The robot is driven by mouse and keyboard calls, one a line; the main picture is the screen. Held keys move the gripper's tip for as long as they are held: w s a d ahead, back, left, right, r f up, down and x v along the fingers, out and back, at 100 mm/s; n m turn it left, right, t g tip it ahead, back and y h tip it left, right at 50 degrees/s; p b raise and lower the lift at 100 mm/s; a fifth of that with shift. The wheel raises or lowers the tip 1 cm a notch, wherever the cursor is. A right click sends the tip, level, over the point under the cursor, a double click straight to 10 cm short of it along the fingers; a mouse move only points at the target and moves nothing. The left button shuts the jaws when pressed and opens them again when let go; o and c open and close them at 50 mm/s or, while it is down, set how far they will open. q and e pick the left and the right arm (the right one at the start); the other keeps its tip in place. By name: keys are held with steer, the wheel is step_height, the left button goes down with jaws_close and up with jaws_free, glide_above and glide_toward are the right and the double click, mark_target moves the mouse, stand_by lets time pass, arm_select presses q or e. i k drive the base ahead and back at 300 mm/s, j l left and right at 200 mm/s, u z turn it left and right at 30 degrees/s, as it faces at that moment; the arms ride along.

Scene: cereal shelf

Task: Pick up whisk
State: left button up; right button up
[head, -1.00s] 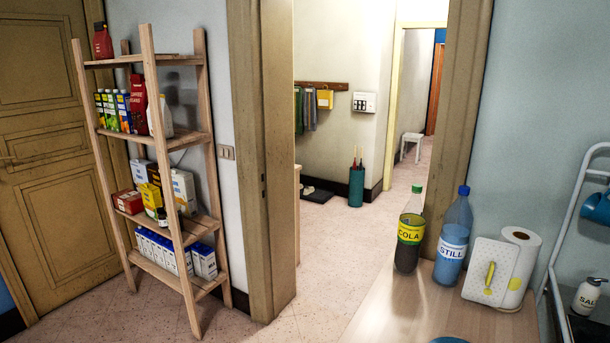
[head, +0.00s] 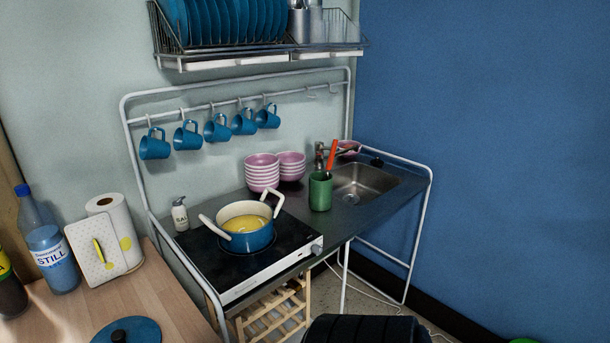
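I cannot make out a whisk for certain. A green cup (head: 320,191) stands on the dark counter between the hob and the sink. An orange-red utensil (head: 331,157) sticks up out of it; its lower end is hidden, so I cannot tell what kind it is. A blue pot (head: 247,241) with yellow contents stands on the hob. Neither of my grippers is in view.
Stacked pink bowls (head: 262,173) stand behind the cup, with the sink (head: 364,186) to its right. Blue mugs (head: 217,129) hang from a rail below a dish rack (head: 260,50). A wooden table (head: 175,310) holds bottles, a paper roll and a blue lid.

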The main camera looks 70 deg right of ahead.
mark_target(333, 150)
steer(key=z, duration=2.45)
